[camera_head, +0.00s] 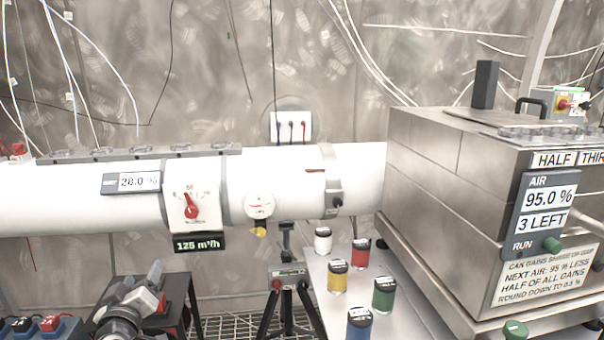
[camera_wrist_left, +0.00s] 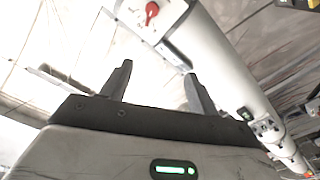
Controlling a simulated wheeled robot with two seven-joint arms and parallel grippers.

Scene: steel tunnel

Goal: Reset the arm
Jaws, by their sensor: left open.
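My left gripper (camera_head: 142,290) shows low at the left in the head view, in front of a dark stand. In the left wrist view its two dark fingers (camera_wrist_left: 158,82) stand apart with nothing between them. Beyond the fingers, the white pipe (camera_wrist_left: 225,75) and its red dial (camera_wrist_left: 152,12) show tilted. The gripper is apart from the pipe, as far as I can see. My right gripper is not in view.
A white pipe (camera_head: 90,208) crosses the back with a red dial (camera_head: 191,207) and a gauge (camera_head: 260,205). A tripod (camera_head: 288,300) stands below it. A table (camera_head: 335,300) bears several coloured cans, including a yellow can (camera_head: 338,278). A large steel box (camera_head: 455,190) fills the right.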

